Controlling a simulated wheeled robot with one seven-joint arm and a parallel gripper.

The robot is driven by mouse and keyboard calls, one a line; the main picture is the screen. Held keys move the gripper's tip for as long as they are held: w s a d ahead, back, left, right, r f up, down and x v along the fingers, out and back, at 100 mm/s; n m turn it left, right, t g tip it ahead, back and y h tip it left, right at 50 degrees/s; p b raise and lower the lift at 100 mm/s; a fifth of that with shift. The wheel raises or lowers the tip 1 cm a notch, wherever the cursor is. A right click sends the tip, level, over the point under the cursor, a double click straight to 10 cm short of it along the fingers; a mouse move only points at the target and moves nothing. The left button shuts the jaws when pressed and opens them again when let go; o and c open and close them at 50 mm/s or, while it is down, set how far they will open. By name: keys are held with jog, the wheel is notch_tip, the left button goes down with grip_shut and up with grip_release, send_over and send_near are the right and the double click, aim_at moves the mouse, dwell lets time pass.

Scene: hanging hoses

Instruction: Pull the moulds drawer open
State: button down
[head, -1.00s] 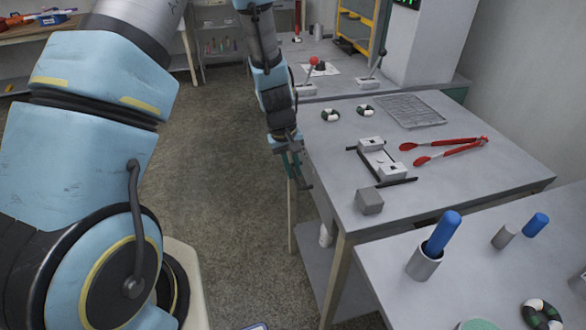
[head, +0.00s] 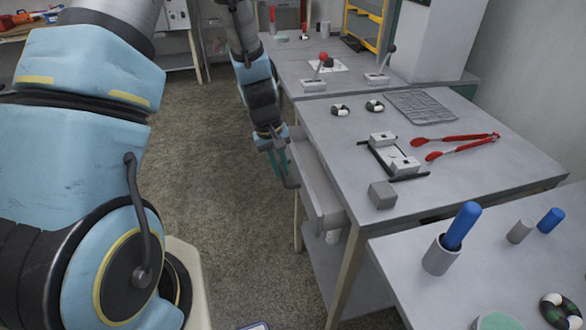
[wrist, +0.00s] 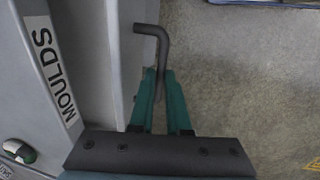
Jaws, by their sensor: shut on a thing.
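The moulds drawer (head: 312,185) is a grey drawer under the left edge of the middle table. It stands part-way out from the table in the head view. In the wrist view, a MOULDS label (wrist: 54,70) is on the grey surface left of the drawer (wrist: 122,60). A dark bent bar handle (wrist: 152,31) stands off the drawer's front. My gripper (head: 282,172) is at the drawer's outer side. Its green fingers (wrist: 163,85) are shut on the handle in the wrist view. The drawer's inside is hard to make out.
The middle table (head: 330,135) holds a grey block (head: 382,195), red tongs (head: 455,146), a wire rack (head: 422,106) and two rings. Carpet floor (head: 210,200) is clear left of the drawer.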

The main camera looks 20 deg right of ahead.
jog(key=w+a+b, duration=0.2)
jog(key=a+b, duration=0.2)
jog(key=a, duration=1.3)
jog(key=c, duration=0.9)
grip_release()
jog(key=shift+r, duration=0.1)
jog(key=r, duration=0.3)
jog(key=a+r, duration=0.1)
jog(key=r, duration=0.3)
jog(key=a+r, duration=0.1)
jog(key=r, duration=0.2)
jog(key=shift+w+r+b, duration=0.15)
jog(key=shift+r+b, duration=0.1)
jog(key=shift+b, duration=0.05)
jog(key=shift+t+y, duration=0.9)
jog(key=s+a, duration=0.2)
jog(key=s+a+r, duration=0.1)
jog(key=s+a, duration=0.3)
jog(key=a, duration=0.1)
jog(key=shift+s+r, duration=0.3)
jog(key=shift+s, duration=0.1)
